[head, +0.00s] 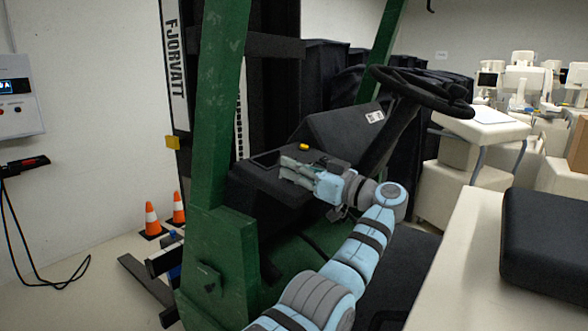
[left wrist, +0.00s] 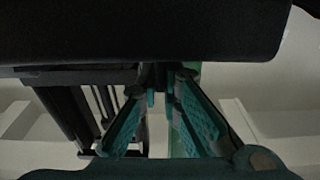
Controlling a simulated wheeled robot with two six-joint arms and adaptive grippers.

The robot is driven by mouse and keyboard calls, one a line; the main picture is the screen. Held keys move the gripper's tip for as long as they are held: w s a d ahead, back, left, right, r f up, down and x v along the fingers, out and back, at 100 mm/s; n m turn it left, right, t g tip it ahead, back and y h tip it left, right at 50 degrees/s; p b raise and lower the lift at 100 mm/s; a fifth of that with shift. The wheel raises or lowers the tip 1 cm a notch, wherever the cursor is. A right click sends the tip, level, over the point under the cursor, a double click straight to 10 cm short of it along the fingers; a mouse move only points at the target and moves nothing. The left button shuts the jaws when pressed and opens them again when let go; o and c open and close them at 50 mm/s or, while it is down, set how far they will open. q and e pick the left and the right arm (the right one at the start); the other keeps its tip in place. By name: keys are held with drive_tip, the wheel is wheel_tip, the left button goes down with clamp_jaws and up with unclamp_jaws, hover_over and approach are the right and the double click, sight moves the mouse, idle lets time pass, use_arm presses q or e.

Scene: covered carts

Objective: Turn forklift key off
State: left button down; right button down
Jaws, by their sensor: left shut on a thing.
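The forklift (head: 222,150) has a green frame and a black steering wheel (head: 424,90). My left gripper (head: 285,168) reaches to the dark dashboard (head: 258,182) beside the steering column. In the left wrist view my left gripper (left wrist: 160,92) has its teal fingers angled inward to tips just under the dashboard's dark edge (left wrist: 150,35). The fingers are shut on a small dark thing at the tips, which looks to be the forklift key. The key is mostly hidden, and its turn angle cannot be told. My right gripper is out of view.
A yellow button (head: 304,146) sits on the dashboard above my gripper. Orange cones (head: 152,220) stand on the floor at left. A wall charger box (head: 18,105) hangs at far left. A dark seat cushion (head: 545,245) is at right. White carts with equipment stand behind at right.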

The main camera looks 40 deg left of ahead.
use_arm(q)
drive_tip(key=c, duration=1.8)
unclamp_jaws()
drive_tip(key=shift+o, duration=0.2)
drive_tip(key=d, duration=0.7)
drive_tip(key=shift+w+d+f, duration=0.15)
drive_tip(key=shift+d+f, duration=0.1)
drive_tip(key=shift+f, duration=0.15)
drive_tip(key=shift+a, duration=0.1)
